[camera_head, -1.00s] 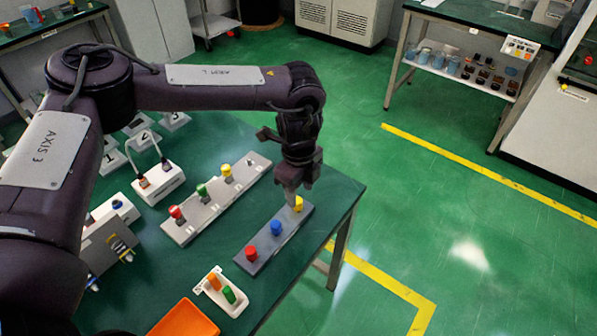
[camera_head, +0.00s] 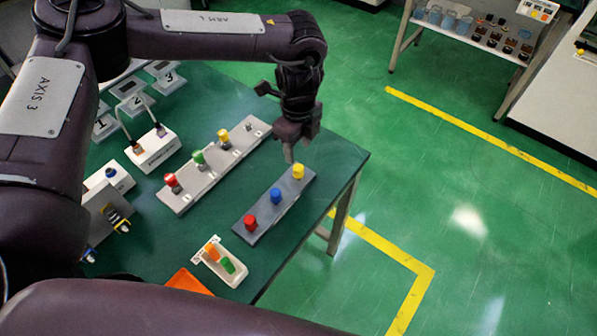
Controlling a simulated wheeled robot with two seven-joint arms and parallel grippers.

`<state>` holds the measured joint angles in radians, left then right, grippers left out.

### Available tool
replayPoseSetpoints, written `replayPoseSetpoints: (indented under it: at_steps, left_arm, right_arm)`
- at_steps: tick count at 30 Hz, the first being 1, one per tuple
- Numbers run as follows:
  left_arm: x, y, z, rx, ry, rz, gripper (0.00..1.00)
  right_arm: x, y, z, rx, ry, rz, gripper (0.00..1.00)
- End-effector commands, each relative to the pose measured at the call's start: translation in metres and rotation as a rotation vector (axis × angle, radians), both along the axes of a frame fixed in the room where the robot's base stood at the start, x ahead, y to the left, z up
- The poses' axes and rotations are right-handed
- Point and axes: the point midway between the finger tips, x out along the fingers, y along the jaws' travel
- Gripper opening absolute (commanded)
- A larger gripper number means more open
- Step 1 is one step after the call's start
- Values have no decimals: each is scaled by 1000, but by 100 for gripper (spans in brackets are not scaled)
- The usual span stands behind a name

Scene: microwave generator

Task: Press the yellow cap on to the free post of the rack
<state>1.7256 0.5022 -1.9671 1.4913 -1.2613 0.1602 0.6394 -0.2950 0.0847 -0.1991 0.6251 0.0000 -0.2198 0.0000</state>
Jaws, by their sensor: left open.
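The yellow cap (camera_head: 298,171) sits at the far right end of a dark grey strip (camera_head: 262,208), beside a blue cap (camera_head: 276,195) and a red cap (camera_head: 250,222). My left gripper (camera_head: 290,158) points down, open and empty, just behind and slightly left of the yellow cap in the picture. A small gap shows between them. The light grey rack (camera_head: 211,166) carries a red (camera_head: 171,180), a green (camera_head: 198,157) and another yellow cap (camera_head: 223,136). Its free post (camera_head: 249,122) is at the far right end. My right gripper is not in view.
A white tray (camera_head: 235,276) with an orange and a green piece lies nearer, beside an orange bin (camera_head: 187,283). A white box with a cable loop (camera_head: 154,151) stands left of the rack. The green table's right edge is close to the dark strip.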

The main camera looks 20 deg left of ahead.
Motion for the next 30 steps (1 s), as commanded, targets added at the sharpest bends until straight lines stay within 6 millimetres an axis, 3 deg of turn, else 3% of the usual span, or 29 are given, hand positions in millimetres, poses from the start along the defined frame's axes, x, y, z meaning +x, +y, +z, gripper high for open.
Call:
replayPoseSetpoints:
  at_steps: [1, 6, 13, 30]
  left_arm:
    - [0, 0, -12, 1, 1, -1, 46]
    - [0, 0, -38, 1, 1, -2, 46]
    - [-1, -1, -64, -2, 2, 0, 46]
    - [0, 0, -70, 0, 0, -1, 46]
  right_arm:
    - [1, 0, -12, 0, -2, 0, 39]
    - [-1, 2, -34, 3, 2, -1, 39]
    - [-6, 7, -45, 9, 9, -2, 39]
    - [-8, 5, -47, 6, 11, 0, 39]
